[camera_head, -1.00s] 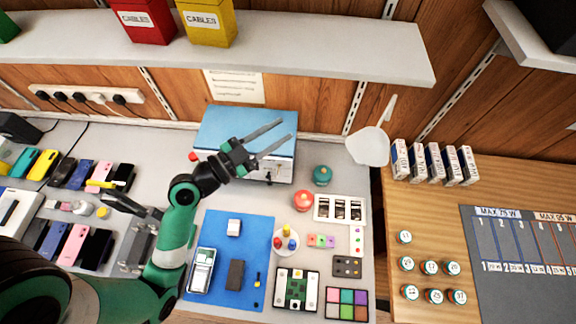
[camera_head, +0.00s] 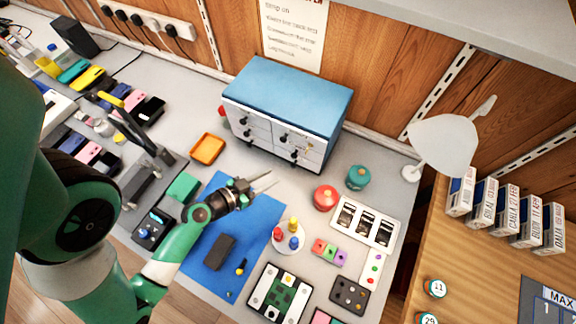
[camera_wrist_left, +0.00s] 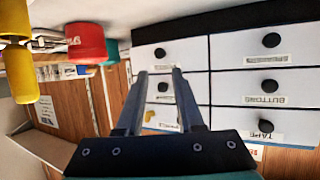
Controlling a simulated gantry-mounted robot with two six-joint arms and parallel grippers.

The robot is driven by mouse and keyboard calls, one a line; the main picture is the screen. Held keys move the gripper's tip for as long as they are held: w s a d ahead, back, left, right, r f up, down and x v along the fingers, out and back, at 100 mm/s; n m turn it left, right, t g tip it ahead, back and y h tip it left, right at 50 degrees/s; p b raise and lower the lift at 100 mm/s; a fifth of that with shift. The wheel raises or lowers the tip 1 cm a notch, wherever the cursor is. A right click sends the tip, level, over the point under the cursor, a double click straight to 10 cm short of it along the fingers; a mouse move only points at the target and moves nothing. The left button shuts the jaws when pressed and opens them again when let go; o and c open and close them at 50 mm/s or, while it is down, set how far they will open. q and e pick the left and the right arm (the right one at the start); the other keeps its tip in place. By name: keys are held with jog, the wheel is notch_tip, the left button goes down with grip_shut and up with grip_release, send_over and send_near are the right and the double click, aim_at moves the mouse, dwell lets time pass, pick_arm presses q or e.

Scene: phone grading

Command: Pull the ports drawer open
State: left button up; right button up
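A small drawer cabinet (camera_head: 300,90) with a blue top, white drawer fronts and dark knobs stands at the back against the wall. All its drawers look shut. In the left wrist view its drawer fronts (camera_wrist_left: 235,50) appear upside down; labels like BUTTONS and TAPE show, but I cannot read one as PORTS. My left gripper (camera_head: 265,184) is open and empty above the blue mat, in front of the cabinet and apart from it. In the left wrist view its fingers (camera_wrist_left: 162,72) point at the fronts, with one knob (camera_wrist_left: 163,87) seen between them. My right gripper is not in view.
A red jar (camera_head: 325,197) and a teal jar (camera_head: 358,178) stand right of the cabinet front. An orange tray (camera_head: 207,149) lies at its left. The round peg holder (camera_head: 289,238) is near the gripper. A white lamp (camera_head: 443,143) stands at the right.

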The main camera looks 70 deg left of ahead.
aim_at(292, 166)
pick_arm(q)
jog(key=p+x, duration=0.1)
jog(key=x, duration=0.7)
jog(key=shift+w+a+f, duration=0.15)
jog(key=shift+w, duration=0.1)
grip_shut()
dwell(0.9)
